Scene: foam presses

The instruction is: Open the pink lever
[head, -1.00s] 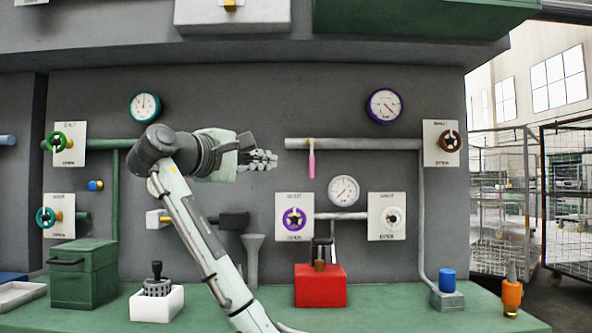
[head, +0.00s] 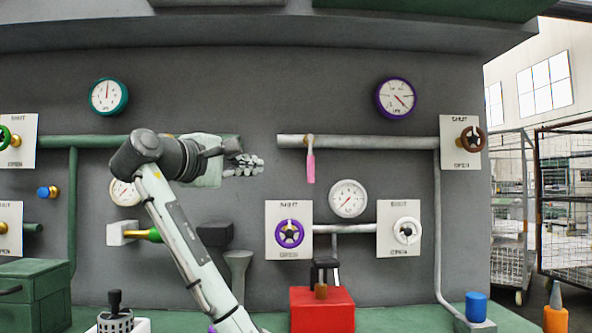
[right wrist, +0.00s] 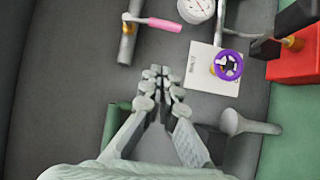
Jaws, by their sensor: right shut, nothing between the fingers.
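The pink lever (head: 310,166) hangs straight down from a brass fitting near the left end of a grey horizontal pipe (head: 360,142) on the wall. In the right wrist view the pink lever (right wrist: 165,24) lies beyond my fingertips, near the top. My right gripper (head: 258,165) is shut and empty, to the left of the lever and about level with it. A gap separates them. In the right wrist view the right gripper (right wrist: 160,74) has its fingertips together, touching nothing. My left gripper is not in view.
A purple wheel valve (head: 289,234) and a white wheel valve (head: 407,230) sit below the lever, with a white gauge (head: 348,199) between. A purple gauge (head: 396,98) is above right. A red box (head: 322,310) stands on the green bench. Wall around the lever is bare.

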